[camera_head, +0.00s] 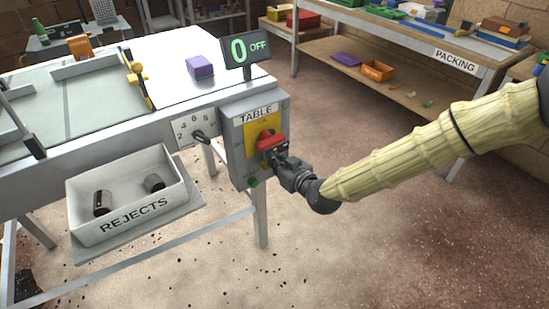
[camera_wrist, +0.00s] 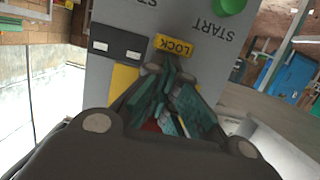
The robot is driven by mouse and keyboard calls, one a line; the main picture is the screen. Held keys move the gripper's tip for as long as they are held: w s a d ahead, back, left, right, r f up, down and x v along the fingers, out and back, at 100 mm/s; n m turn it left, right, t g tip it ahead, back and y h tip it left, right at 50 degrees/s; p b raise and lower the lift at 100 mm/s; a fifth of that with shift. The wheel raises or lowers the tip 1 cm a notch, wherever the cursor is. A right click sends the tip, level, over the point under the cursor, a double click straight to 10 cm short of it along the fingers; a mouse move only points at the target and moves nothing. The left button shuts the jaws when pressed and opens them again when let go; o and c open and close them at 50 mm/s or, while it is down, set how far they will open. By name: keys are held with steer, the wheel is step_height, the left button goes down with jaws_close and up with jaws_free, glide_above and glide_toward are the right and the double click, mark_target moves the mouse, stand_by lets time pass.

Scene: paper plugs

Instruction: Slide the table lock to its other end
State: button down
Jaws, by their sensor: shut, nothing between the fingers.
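The grey control box marked TABLE (camera_head: 239,150) hangs at the right end of the white table. In the wrist view a yellow LOCK label (camera_wrist: 174,45) shows upside down on the box face. Beside it is a dark plate (camera_wrist: 120,43) with two pale marks, which looks like the lock; its slider position is unclear. My gripper (camera_head: 277,154) is at the box front, just below the red switch (camera_head: 270,140). In the wrist view my gripper (camera_wrist: 170,75) is shut and empty, with its fingertips close to the LOCK label. Contact cannot be told.
A green START button (camera_wrist: 229,6) is near the label; a dial (camera_head: 197,133) is left of the box. A display (camera_head: 247,49) reads 0 OFF. The REJECTS bin (camera_head: 134,219) hangs below the table. A packing bench (camera_head: 400,30) stands behind; floor between is free.

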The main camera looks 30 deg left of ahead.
steer(key=shift+d+f, duration=0.2)
steer(key=shift+f, duration=0.05)
steer(key=p+v, duration=0.2)
steer(key=v, duration=0.7)
steer(key=shift+s+d+r, duration=0.25)
steer(key=shift+r, duration=0.05)
steer(key=s+d+f+m+g+h+p, duration=0.1)
steer(key=s+d+f+m+h+p, duration=0.3)
steer(key=d+f, duration=0.7)
steer(key=s+d+f+m+g+h+p, duration=0.15)
steer(key=s+d+f+m+h, duration=0.45)
steer(key=d, duration=0.9)
steer(key=s+d+f+m+g+h+p, duration=0.1)
steer(key=s+d+m+h+p, duration=0.1)
steer(key=s+d, duration=0.6)
steer(key=s+d+f+m+g+h+p, duration=0.1)
steer(key=s+d+m+g+h+p, duration=0.1)
steer(key=s+d, duration=0.7)
steer(key=d+p, duration=0.1)
steer(key=d, duration=0.7)
steer(key=shift+f, duration=0.4)
